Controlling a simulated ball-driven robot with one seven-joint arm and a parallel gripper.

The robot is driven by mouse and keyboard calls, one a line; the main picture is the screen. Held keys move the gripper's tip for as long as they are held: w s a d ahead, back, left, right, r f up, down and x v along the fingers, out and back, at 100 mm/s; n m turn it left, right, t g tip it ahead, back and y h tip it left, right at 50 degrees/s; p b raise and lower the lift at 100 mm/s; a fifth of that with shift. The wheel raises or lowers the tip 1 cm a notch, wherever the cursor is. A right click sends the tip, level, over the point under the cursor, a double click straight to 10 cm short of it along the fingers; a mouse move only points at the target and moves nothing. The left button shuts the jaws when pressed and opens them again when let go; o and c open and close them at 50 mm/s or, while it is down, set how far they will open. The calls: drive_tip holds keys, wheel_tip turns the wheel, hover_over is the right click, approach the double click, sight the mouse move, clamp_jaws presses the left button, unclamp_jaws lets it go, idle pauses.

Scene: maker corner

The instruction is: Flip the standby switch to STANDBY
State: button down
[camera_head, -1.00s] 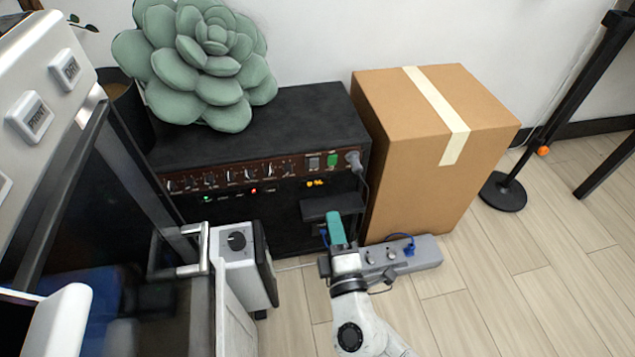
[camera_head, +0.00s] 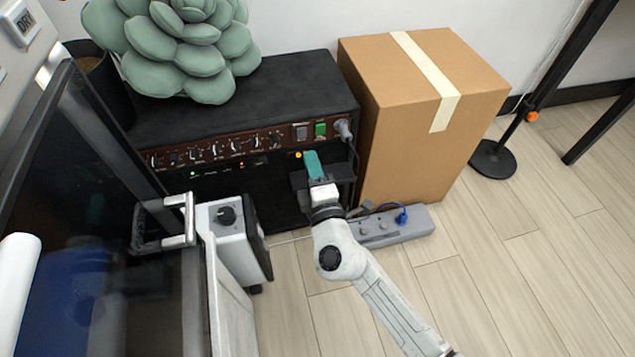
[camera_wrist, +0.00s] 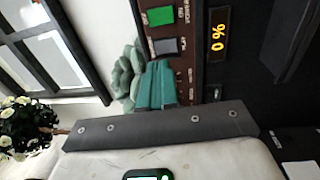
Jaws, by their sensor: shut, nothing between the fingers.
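The black amplifier (camera_head: 240,95) has a brown control panel with two rocker switches near its right end. One is a dark grey switch (camera_head: 301,132), the other a green switch (camera_head: 320,130). In the wrist view the green switch (camera_wrist: 160,16) and the grey switch (camera_wrist: 165,46) lie just beyond my fingers. Their labels are too small to read surely, so I cannot tell which is standby. My gripper (camera_head: 312,160), with teal fingers, is shut and empty just below the switches in the head view. It also shows in the wrist view (camera_wrist: 155,85). No contact is visible.
A grey plug (camera_head: 343,130) with a cable sticks out right of the switches. A cardboard box (camera_head: 420,120) stands close on the right, with a power strip (camera_head: 385,228) on the floor before it. A plush succulent (camera_head: 190,45) sits on the amplifier. An orange display (camera_wrist: 217,38) reads "0 %".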

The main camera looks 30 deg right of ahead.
sight(303, 131)
drive_tip(key=b+x, duration=0.1)
drive_tip(key=x, duration=0.5)
drive_tip(key=shift+r, duration=0.15)
